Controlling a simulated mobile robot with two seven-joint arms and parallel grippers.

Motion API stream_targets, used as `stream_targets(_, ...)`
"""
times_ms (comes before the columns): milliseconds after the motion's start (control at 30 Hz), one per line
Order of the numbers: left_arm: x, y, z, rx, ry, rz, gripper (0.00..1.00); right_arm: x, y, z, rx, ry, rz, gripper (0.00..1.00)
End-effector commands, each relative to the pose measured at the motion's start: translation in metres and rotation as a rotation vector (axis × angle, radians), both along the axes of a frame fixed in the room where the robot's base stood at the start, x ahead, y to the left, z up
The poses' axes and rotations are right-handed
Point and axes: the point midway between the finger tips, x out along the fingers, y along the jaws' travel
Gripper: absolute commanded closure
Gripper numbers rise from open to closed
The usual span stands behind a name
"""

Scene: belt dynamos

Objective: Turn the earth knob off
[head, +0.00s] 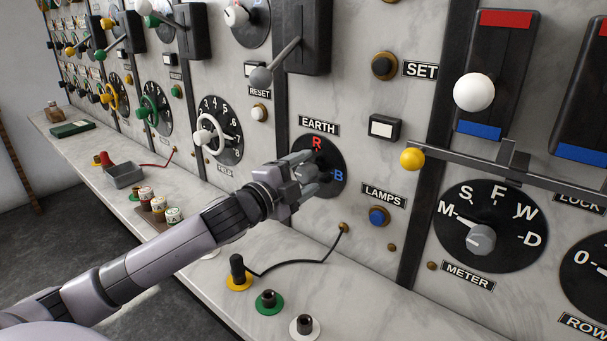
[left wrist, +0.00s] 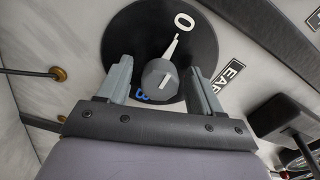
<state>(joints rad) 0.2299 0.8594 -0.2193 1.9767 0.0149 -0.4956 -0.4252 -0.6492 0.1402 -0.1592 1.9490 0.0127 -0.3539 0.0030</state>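The earth knob (left wrist: 161,80) is a grey round knob on a black dial (left wrist: 122,42), under the EARTH label (head: 319,127). In the left wrist view its white pointer reaches toward the O mark. The blue B shows beside the knob there. In the head view the R and B marks show on the dial (head: 331,160), and my gripper covers its left part. My left gripper (head: 308,178) is at the dial, its fingers open on either side of the knob. In the left wrist view (left wrist: 162,88) a gap shows between each finger and the knob. My right gripper is not in view.
A yellow-tipped lever (head: 412,159) and the METER knob (head: 481,239) are to the right. The LAMPS button (head: 378,216) is lower right. A grey-balled lever (head: 262,77) stands out above. Below, a shelf (head: 335,277) carries terminals with a black cable (head: 300,263).

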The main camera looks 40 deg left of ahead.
Motion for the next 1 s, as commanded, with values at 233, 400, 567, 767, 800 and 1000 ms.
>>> stream_targets(233,0.000,0.000,0.000,0.002,0.000,0.000,0.35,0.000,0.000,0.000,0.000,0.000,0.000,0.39)
stream_targets(400,-0.008,0.001,-0.002,0.004,0.002,0.000,0.35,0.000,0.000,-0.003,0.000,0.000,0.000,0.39)
stream_targets(567,-0.026,0.001,-0.002,0.005,0.001,-0.002,0.35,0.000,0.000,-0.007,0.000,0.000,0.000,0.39)
stream_targets(767,-0.050,0.003,-0.003,0.004,0.003,-0.001,0.35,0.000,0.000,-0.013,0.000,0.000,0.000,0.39)
stream_targets(800,-0.053,0.004,-0.002,0.004,0.003,0.000,0.35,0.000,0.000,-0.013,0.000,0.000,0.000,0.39)
stream_targets(1000,-0.067,0.005,-0.001,0.001,0.001,0.000,0.35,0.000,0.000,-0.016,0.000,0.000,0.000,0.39)
